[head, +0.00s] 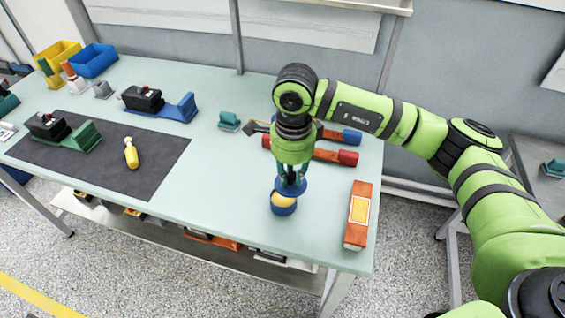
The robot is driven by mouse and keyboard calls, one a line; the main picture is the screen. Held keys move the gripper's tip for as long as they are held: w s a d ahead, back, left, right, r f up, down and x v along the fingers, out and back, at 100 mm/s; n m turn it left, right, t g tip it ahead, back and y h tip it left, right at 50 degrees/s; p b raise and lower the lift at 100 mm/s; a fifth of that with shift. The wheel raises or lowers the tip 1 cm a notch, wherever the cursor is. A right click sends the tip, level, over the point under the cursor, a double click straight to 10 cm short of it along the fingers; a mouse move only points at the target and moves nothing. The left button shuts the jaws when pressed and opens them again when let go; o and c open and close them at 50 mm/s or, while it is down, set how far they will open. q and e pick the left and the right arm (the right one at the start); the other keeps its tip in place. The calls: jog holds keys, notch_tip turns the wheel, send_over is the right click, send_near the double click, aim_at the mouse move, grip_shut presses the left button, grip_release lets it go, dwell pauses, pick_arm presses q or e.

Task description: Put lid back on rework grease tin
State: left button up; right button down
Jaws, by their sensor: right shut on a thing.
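The grease tin (284,208) is a small round blue tin with yellow grease showing at its top. It stands near the front edge of the table, right of the middle. My right gripper (290,179) points down just above the tin. It is shut on a blue round lid (291,188). The lid is over the tin's far side, and yellow still shows below its near edge. I cannot tell whether lid and tin touch. My left gripper is not in view.
An orange box (358,215) lies right of the tin. Red-handled and blue-handled tools (336,156) lie behind the gripper. A dark mat (105,150) with a yellow bottle (131,153) is at left. The table (225,185) is clear between mat and tin.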

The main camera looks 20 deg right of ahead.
jog(key=m, duration=0.1)
jog(key=w+m, duration=0.1)
jog(key=m, duration=0.2)
jog(key=shift+w+a+m, duration=0.25)
jog(key=shift+a+m, duration=0.05)
jog(key=shift+a, duration=0.05)
jog(key=m, duration=0.1)
jog(key=w+m, duration=0.1)
jog(key=m, duration=0.1)
jog(key=shift+a+f+p, duration=0.1)
jog(key=shift+a+p, duration=0.05)
jog(key=shift+p, duration=0.2)
jog(key=shift+s+f+b, duration=0.1)
jog(key=shift+f+b, duration=0.5)
jog(key=shift+f, duration=0.65)
notch_tip(320, 180, down, 3)
jog(key=shift+r+b, duration=0.15)
jog(key=shift+b, duration=0.75)
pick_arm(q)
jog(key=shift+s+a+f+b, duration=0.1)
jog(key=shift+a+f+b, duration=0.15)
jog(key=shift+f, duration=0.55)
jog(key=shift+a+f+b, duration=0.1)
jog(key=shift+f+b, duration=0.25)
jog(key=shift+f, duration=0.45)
pick_arm(e)
jog(key=shift+f, duration=0.65)
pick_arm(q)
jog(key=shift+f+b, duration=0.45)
